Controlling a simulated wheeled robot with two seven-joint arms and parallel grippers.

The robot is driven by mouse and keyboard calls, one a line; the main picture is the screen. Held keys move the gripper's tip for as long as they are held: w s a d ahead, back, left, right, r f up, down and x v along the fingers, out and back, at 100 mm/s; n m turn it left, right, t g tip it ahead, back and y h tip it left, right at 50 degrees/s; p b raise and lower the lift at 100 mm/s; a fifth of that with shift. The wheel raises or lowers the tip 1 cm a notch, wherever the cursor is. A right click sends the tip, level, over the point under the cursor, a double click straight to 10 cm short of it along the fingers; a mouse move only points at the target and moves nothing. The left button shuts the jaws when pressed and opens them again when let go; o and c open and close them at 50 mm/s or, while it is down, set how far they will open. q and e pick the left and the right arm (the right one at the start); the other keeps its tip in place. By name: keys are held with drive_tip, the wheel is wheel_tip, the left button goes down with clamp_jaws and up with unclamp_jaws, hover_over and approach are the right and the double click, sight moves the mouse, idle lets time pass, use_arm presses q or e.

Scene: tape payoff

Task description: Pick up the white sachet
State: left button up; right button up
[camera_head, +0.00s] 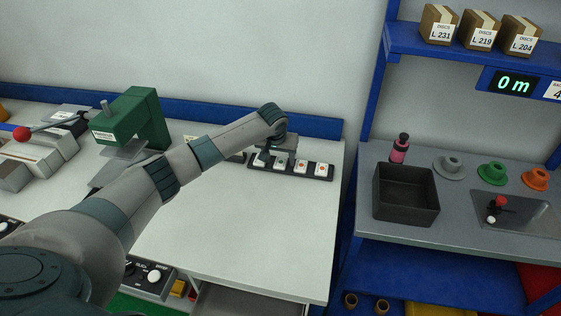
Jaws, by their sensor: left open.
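A dark narrow tray (290,171) lies near the back right edge of the white worktop. Several small white squares sit in a row along it. The two at the right, a square with an orange mark (300,166) and another like it (321,169), show clearly. Those at the left are partly hidden by my left gripper, and I cannot tell which one is the white sachet. My left gripper (271,156) is open and points down over the left part of the tray. I cannot tell whether it touches anything. My right gripper is not in view.
A green press (133,118) and a device with a red-knobbed lever (22,133) stand at the left. The middle of the white worktop (240,225) is clear. On the grey bench at the right are a dark bin (405,205), a pink bottle (399,150) and coloured discs.

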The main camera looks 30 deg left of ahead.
use_arm(q)
drive_tip(key=shift+w+f, duration=0.2)
drive_tip(key=shift+f, duration=0.25)
drive_tip(key=c, duration=1.1)
drive_tip(key=shift+r, duration=0.15)
drive_tip(key=shift+c, duration=0.2)
drive_tip(key=shift+r+b, duration=0.35)
drive_tip(key=shift+r, duration=0.15)
wheel_tip(320, 180, up, 2)
drive_tip(key=shift+r+b, duration=0.2)
drive_tip(key=shift+b, duration=0.4)
drive_tip(key=s+d+r+b, duration=0.3)
drive_tip(key=s+d+r, duration=0.2)
drive_tip(key=d, duration=0.5)
wheel_tip(320, 180, up, 2)
drive_tip(key=shift+s+d+r, duration=0.15)
drive_tip(key=shift+d+r, duration=0.05)
